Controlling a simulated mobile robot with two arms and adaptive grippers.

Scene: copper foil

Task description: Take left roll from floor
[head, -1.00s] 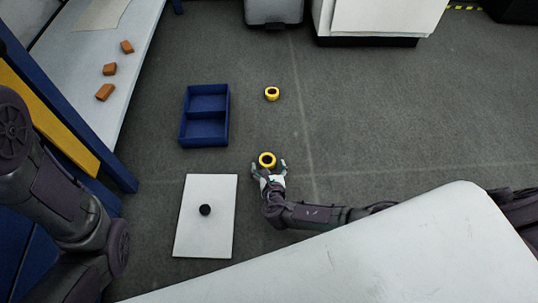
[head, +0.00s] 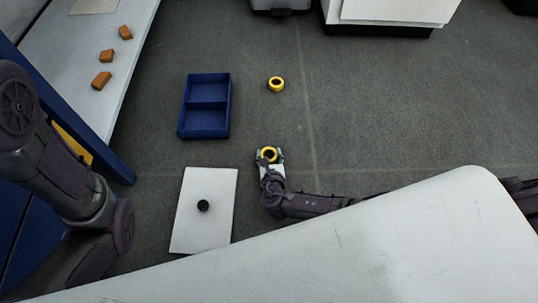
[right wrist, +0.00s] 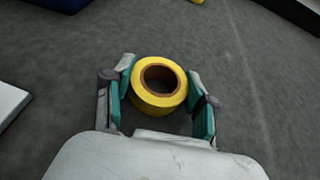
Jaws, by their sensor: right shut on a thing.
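A yellow tape roll (head: 268,154) with a dark hole is held in my right gripper (head: 269,157), low at the floor. In the right wrist view this roll (right wrist: 160,86) sits upright with its brown core facing up, between the green-padded fingers of the right gripper (right wrist: 162,98), which are shut on its sides. I cannot tell whether it still touches the floor. A second yellow roll (head: 276,84) stands on the floor farther away, clear of the gripper. My left arm shows at the left edge, but its gripper is out of view.
A blue two-compartment box (head: 206,131) stands empty on the floor left of the rolls. A white lid (head: 188,225) with a black knob lies nearer. A white table (head: 75,55) at left bears several orange-brown blocks (head: 102,80). Floor right of the rolls is clear.

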